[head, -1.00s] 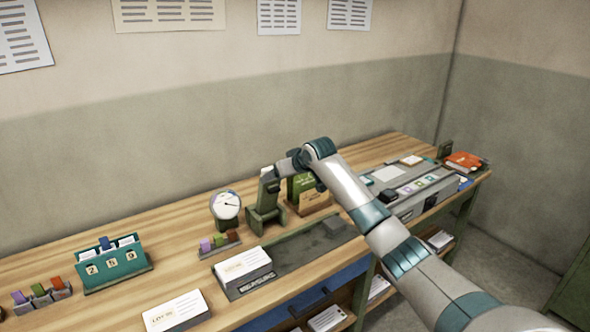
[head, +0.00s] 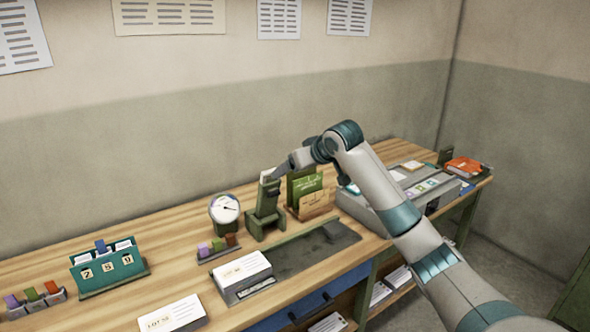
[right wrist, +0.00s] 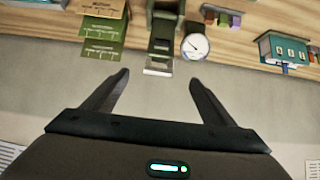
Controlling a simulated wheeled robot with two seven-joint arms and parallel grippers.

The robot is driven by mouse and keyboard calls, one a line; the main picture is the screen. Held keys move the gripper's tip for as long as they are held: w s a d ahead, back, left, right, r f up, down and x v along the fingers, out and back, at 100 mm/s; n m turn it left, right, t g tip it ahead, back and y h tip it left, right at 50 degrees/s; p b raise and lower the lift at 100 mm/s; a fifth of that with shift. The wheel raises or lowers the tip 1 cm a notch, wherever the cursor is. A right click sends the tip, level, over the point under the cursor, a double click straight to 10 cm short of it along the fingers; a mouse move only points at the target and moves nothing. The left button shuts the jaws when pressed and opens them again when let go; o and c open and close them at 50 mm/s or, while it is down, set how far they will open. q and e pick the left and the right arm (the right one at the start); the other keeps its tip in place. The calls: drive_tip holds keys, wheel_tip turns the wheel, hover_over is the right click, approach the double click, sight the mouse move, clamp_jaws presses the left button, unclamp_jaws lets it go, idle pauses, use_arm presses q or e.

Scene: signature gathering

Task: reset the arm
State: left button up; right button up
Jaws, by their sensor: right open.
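My right arm (head: 380,190) comes in from the lower right and reaches over the desk, bent at the top. Its gripper (head: 276,172) is beside the top of a green upright stand (head: 265,210), which has a pale piece at its top. In the right wrist view the two fingers (right wrist: 158,82) are spread wide with nothing between them. The green stand (right wrist: 163,25) lies beyond the fingertips there, apart from them. I cannot tell in the head view whether gripper and stand touch. My left gripper is not in view.
A round dial (head: 225,208) stands left of the stand and a card holder (head: 305,190) right of it. A grey machine (head: 375,212), a card stack (head: 241,270), and a teal number holder (head: 105,267) are on the wooden desk. The wall is behind.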

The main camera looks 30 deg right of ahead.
idle(0.3)
drive_tip(key=s+a+f+n+g, duration=0.1)
drive_tip(key=s+a+f, duration=0.5)
drive_tip(key=f, duration=0.4)
drive_tip(key=s+a+f+g, duration=0.1)
drive_tip(key=s+a+f, duration=0.3)
drive_tip(key=s+f, duration=0.5)
drive_tip(key=s+a+f+n+g, duration=0.1)
drive_tip(key=s+a+f+g, duration=0.1)
drive_tip(key=s+a+f, duration=0.6)
drive_tip(key=s+a+f+g, duration=0.1)
drive_tip(key=s+f, duration=0.3)
drive_tip(key=s, duration=0.6)
drive_tip(key=s+f+g, duration=0.1)
drive_tip(key=s+f, duration=0.2)
drive_tip(key=s, duration=0.7)
drive_tip(key=s+a+f+g, duration=0.1)
drive_tip(key=s+f, duration=0.3)
drive_tip(key=s, duration=0.6)
wheel_tip(320, 180, down, 28)
drive_tip(key=s+g, duration=0.1)
drive_tip(key=s+d+f+g, duration=0.1)
drive_tip(key=s+d+f, duration=0.2)
drive_tip(key=s+f, duration=1.4)
drive_tip(key=shift+s+f+h, duration=0.25)
drive_tip(key=shift+s+h, duration=0.15)
drive_tip(key=shift+s, duration=0.15)
